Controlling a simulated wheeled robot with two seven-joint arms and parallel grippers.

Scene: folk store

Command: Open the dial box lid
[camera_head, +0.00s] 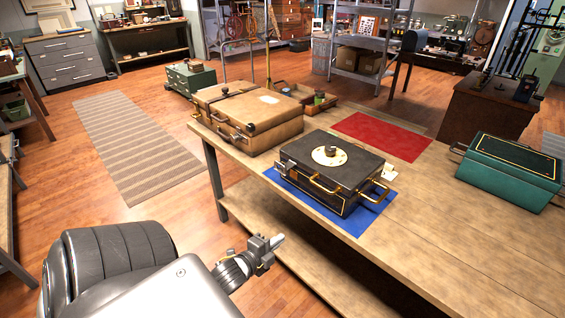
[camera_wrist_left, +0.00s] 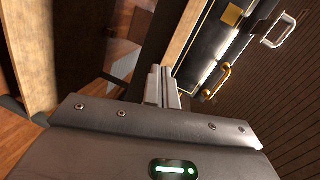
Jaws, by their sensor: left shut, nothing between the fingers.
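The dial box (camera_head: 330,174) is a black case with brass handles and a round cream dial (camera_head: 329,156) on its lid. Its lid is closed. It lies on a blue mat (camera_head: 360,222) on the wooden table. My left gripper (camera_head: 279,239) is shut and empty, in front of the table's near edge and apart from the box. In the left wrist view the shut fingers (camera_wrist_left: 161,88) point toward the table edge, with the box's dark side and brass handle (camera_wrist_left: 216,80) to their right. My right gripper is out of view.
A tan case (camera_head: 250,118) stands left of the box on the table (camera_head: 440,235). A teal box (camera_head: 508,172) is at the right. A red mat (camera_head: 382,136) lies behind the dial box. Bare tabletop lies between the dial box and teal box.

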